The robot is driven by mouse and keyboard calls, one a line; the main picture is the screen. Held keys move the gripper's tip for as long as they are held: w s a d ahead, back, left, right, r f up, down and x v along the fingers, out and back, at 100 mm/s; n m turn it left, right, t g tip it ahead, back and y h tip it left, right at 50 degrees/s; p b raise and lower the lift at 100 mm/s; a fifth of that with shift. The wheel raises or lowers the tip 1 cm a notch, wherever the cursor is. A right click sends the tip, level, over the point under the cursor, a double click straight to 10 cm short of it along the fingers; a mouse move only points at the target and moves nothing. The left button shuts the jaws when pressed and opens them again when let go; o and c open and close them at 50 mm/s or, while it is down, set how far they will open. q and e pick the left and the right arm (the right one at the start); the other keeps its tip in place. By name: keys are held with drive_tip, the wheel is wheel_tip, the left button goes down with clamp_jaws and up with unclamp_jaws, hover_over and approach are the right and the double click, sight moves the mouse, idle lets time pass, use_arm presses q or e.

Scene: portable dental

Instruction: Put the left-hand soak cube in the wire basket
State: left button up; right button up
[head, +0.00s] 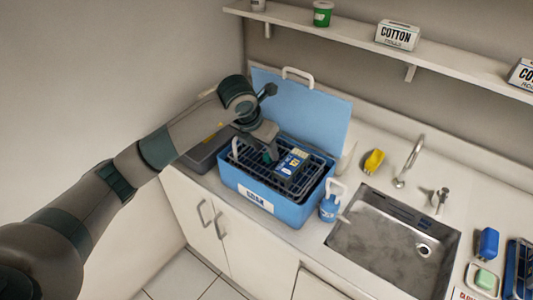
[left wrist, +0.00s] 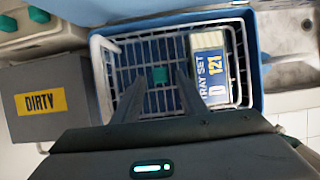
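A small teal cube (left wrist: 160,75) lies over the wire floor of the white-rimmed wire basket (left wrist: 100,75); a bit of it shows in the head view (head: 267,157). The basket, dark in the head view (head: 255,172), sits in a blue tub (head: 283,208). My left gripper (head: 271,153) reaches down into the basket's left part. In the left wrist view its fingers (left wrist: 159,78) are spread, with gaps on both sides of the cube. A box marked TRAY SET D 121 (left wrist: 211,68) lies in the basket right of the cube. My right gripper is not in view.
The tub's blue lid (head: 310,115) stands open behind. A grey box marked DIRTY (left wrist: 45,95) is left of the tub. A blue bottle (head: 329,207) and the sink (head: 385,245) are on its right. Blue (head: 488,243) and green (head: 485,279) blocks sit at far right.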

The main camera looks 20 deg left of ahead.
use_arm(q)
drive_tip(key=b+v, duration=0.2)
drive_tip(key=v, duration=0.7)
drive_tip(key=shift+r, duration=0.2)
idle(0.7)
